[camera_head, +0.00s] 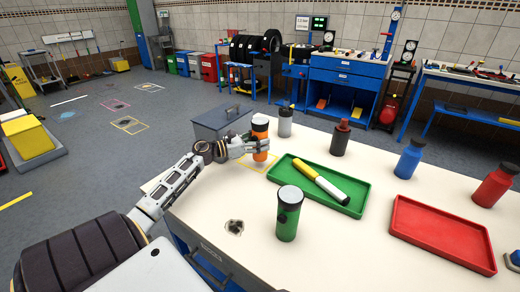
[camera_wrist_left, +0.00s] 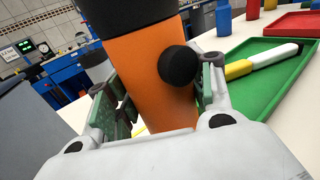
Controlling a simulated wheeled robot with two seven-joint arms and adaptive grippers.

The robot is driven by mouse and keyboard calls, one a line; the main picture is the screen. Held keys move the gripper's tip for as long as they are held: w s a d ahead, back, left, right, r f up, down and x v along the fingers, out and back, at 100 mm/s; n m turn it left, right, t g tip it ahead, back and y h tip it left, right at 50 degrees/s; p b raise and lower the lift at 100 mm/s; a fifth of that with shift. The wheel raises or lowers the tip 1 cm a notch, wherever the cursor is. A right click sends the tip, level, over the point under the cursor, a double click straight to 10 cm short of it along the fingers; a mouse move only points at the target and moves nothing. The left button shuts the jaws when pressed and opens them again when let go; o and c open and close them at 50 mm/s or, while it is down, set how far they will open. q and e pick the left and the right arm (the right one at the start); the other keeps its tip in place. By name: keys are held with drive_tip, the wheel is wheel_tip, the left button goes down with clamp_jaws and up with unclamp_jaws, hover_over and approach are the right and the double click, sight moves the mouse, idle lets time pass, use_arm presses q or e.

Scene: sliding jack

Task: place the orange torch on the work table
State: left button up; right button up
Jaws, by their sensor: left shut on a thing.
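The orange torch (camera_head: 261,126) has a black head and stands roughly upright over the far left part of the work table (camera_head: 205,205). My left gripper (camera_head: 257,148) is shut on its lower body. The left wrist view shows the orange torch (camera_wrist_left: 152,75) between the two finger pads, with a round black knob facing the camera. The torch's bottom is near a yellow outline (camera_head: 262,166) on the table top. I cannot tell whether it touches the surface. My right gripper is not in view.
A grey box (camera_head: 222,122) is just left of the torch, and a grey bottle (camera_head: 285,122) just right. A green tray (camera_head: 345,207) holds a yellow-and-white torch (camera_head: 320,183). A green torch (camera_head: 289,215), dark bottle (camera_head: 340,140) and red tray (camera_head: 440,235) stand nearby. The table's front left is mostly clear.

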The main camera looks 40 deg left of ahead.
use_arm(q)
drive_tip(key=shift+f, duration=0.35)
wheel_tip(320, 180, down, 2)
drive_tip(key=shift+f+b, duration=0.25)
drive_tip(key=shift+b, duration=0.05)
drive_tip(key=shift+f, duration=0.3)
drive_tip(key=o, duration=1.2)
drive_tip(key=shift+c, duration=0.2)
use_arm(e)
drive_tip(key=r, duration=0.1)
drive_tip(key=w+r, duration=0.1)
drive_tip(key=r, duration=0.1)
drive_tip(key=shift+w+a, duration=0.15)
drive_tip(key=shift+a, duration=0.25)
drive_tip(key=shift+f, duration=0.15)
